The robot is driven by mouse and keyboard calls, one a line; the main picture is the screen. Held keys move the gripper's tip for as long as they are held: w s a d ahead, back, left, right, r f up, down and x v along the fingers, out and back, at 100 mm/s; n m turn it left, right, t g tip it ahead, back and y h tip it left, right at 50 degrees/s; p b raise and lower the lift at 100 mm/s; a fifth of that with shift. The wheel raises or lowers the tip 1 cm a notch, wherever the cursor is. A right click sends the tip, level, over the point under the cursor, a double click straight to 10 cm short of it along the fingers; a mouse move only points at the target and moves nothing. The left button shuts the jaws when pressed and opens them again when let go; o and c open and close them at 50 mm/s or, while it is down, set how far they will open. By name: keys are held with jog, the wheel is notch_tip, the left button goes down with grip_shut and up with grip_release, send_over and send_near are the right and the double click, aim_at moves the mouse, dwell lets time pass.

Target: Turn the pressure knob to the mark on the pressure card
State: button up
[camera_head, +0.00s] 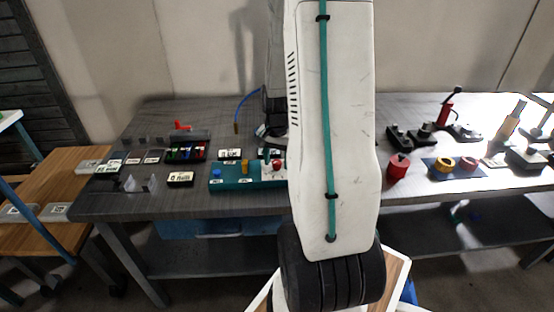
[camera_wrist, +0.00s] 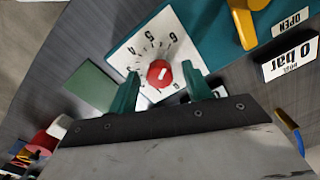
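The red pressure knob (camera_wrist: 160,74) with a white pointer mark sits on a white dial plate (camera_wrist: 183,52) with numbers around it, 4, 5 and 6 among them. The number at its pointer is too small to tell. My gripper (camera_wrist: 161,70) is open, its two teal fingers on either side of the knob; I cannot tell whether they touch it. A white card (camera_wrist: 292,58) at the right edge shows upside-down text like "0 bar", partly cut off. In the head view the knob (camera_head: 277,163) shows beside my arm, which hides most of my gripper.
The teal panel (camera_head: 232,183) also carries a yellow handle (camera_head: 245,166) and a blue knob (camera_head: 216,174). An "OPEN" label (camera_wrist: 291,21) lies near the handle. A blue hose (camera_head: 245,103) hangs behind. Red and yellow parts (camera_head: 444,164) stand on the table's right side.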

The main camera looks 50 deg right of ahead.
aim_at(277, 161)
jog(key=c, duration=0.9)
jog(key=shift+n, duration=1.8)
jog(key=o, duration=0.9)
jog(key=shift+o, duration=0.2)
notch_tip(277, 161, up, 8)
jog(key=shift+f, duration=0.1)
